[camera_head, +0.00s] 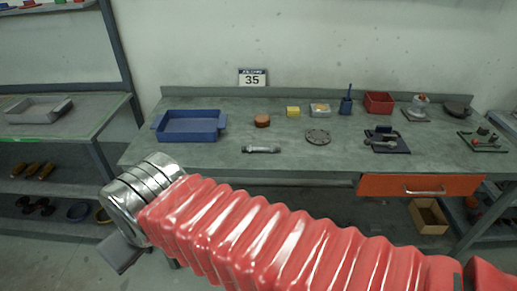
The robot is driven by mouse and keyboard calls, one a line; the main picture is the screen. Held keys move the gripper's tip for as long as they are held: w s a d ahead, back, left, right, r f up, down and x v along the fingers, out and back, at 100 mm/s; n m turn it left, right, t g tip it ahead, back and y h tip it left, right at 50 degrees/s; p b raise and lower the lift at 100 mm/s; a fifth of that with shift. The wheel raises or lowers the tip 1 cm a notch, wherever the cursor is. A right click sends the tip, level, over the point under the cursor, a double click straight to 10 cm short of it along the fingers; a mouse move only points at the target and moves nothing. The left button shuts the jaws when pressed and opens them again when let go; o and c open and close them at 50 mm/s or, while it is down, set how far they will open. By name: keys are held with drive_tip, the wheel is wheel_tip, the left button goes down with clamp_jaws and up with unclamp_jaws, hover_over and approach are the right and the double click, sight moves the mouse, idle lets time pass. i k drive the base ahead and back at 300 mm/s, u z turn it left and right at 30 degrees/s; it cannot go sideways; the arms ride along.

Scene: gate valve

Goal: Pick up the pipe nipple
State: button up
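The pipe nipple appears to be the short grey metal cylinder (261,149) lying on its side near the front edge of the workbench, left of the middle. My arm, in a red bellows sleeve, crosses the lower part of the view. It ends in a silver ringed wrist at the left. A grey part of my gripper (121,253) shows below that wrist, in front of the bench and well apart from the cylinder. The fingertips cannot be made out, so I cannot tell if they are open or shut.
The workbench (225,157) carries a blue tray (189,126) left of the cylinder and a round grey flange (318,137) to its right. An orange drawer (420,185) sits under the right half. Shelves stand at the left.

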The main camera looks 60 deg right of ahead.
sight(250, 149)
drive_tip(key=u, duration=0.05)
drive_tip(key=i, duration=0.95)
drive_tip(key=z, duration=0.05)
